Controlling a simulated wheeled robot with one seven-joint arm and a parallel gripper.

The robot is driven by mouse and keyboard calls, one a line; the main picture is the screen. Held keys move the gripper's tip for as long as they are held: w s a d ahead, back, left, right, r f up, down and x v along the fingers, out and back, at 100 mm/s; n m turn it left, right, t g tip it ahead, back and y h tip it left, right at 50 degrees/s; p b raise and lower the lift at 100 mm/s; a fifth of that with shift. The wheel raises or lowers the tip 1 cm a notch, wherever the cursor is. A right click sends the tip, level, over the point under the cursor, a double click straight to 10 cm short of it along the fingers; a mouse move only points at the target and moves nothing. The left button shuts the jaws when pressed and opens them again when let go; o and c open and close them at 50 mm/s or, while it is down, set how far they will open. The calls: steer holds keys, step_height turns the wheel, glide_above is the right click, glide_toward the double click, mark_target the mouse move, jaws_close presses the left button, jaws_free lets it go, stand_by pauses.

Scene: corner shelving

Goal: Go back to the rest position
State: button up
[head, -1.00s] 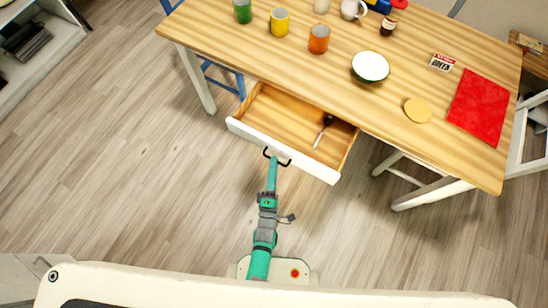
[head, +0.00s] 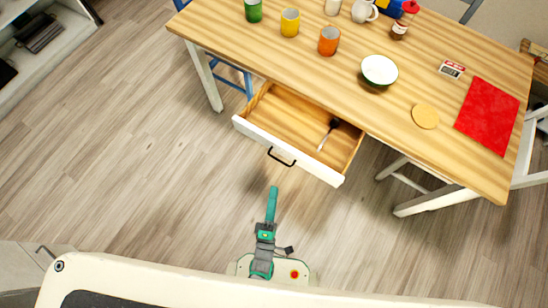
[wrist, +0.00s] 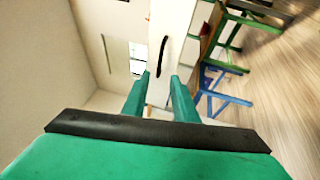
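My gripper (head: 273,190) is over the floor in front of the open drawer, apart from the drawer's handle. In the wrist view my gripper (wrist: 160,90) shows two green fingers spread apart with nothing between them. The drawer (head: 290,150) is pulled out of the table and holds a dark-headed utensil (head: 329,132). Its black handle (head: 281,157) is on the white front, and the handle (wrist: 164,53) also shows beyond the fingertips in the wrist view.
The wooden table (head: 300,65) carries several cups, a bowl (head: 378,72), a round yellow disc (head: 425,116) and a red mat (head: 487,116). A white shelf (head: 50,40) stands at the far left. The floor (head: 130,180) on the left is clear.

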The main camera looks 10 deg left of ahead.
steer(key=shift+r, duration=0.1)
stand_by(0.3)
steer(key=s+d+r+m+g, duration=0.1)
steer(key=s+r+m+g, duration=0.1)
steer(key=s+r+m, duration=0.3)
steer(key=s+d+r+m+g, duration=0.2)
steer(key=s+r+m, duration=0.4)
steer(key=r+m, duration=0.7)
step_height(320, 180, up, 4)
steer(key=shift+f+g+y, duration=0.2)
steer(key=shift+g+y, duration=0.1)
